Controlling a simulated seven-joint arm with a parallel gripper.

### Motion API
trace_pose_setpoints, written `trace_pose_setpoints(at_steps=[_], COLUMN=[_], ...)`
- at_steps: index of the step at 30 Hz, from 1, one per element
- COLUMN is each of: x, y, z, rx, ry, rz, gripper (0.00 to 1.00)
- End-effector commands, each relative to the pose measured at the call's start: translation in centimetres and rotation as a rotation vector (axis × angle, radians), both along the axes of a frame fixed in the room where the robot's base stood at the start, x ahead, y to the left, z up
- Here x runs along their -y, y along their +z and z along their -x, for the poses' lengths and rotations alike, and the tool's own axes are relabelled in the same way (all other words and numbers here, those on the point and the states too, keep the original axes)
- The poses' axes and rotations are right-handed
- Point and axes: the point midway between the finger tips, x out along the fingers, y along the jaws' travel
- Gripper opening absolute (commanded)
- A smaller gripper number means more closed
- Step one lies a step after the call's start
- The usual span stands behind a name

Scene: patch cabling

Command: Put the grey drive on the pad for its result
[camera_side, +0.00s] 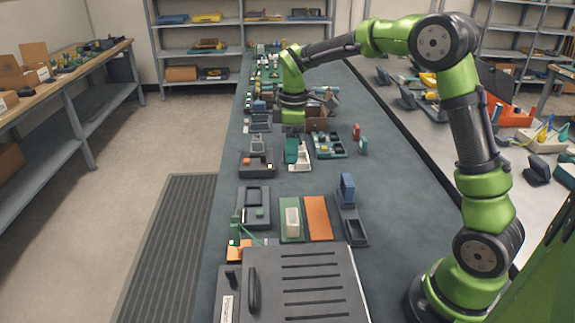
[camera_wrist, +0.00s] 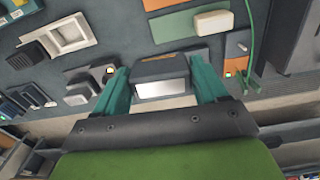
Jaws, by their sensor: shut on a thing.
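My gripper (camera_wrist: 162,88) is shut on the grey drive (camera_wrist: 162,68), a dark grey box with a pale, shiny end face, held between two teal fingers. In the side view my gripper (camera_side: 293,152) is over the middle of the bench, by a white tray (camera_side: 300,164); I cannot make out the drive there. A green pad (camera_side: 284,232) and an orange pad (camera_side: 318,218) lie side by side nearer the camera, apart from my gripper. A pale block (camera_side: 292,220) rests on the green pad. The orange pad looks bare.
A dark unit (camera_side: 257,163) with a small lit lamp stands left of my gripper. Another dark unit (camera_side: 255,208) stands left of the green pad. A blue drive (camera_side: 347,186) stands upright in a holder right of the orange pad. A large slotted case (camera_side: 305,282) fills the front.

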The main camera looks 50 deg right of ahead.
Motion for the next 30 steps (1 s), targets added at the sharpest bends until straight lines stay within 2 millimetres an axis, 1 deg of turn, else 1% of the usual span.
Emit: trace_pose_setpoints(at_steps=[1,5,6,8,9,12,15,18,21,23,26,29,30], x=[0.5,1.1,1.1,1.2,1.2,1.0,0.6,0.2,-0.2,-0.3,0.1,0.6,0.9], y=[-0.1,-1.3,-1.7,-2.5,-3.1,-4.7,-6.3,-7.7,-8.8,-9.2,-9.3,-9.6,-9.7], z=[1.9,6.5,8.0,10.2,11.7,15.3,18.3,20.6,22.1,22.3,20.9,18.7,17.6], rx=[-0.002,-0.007,-0.009,-0.012,-0.014,-0.021,-0.028,-0.036,-0.045,-0.043,-0.027,-0.025,-0.026], ry=[-0.004,-0.003,-0.003,-0.001,0.001,0.007,0.017,0.029,0.044,0.051,0.060,0.061,0.062], rz=[0.000,0.001,0.000,0.001,0.001,0.001,0.000,-0.001,-0.003,-0.003,0.004,0.004,0.005], gripper=[0.33,0.33,0.33,0.33,0.33,0.33,0.33,0.33,0.33,0.33,0.33,0.33,0.33])
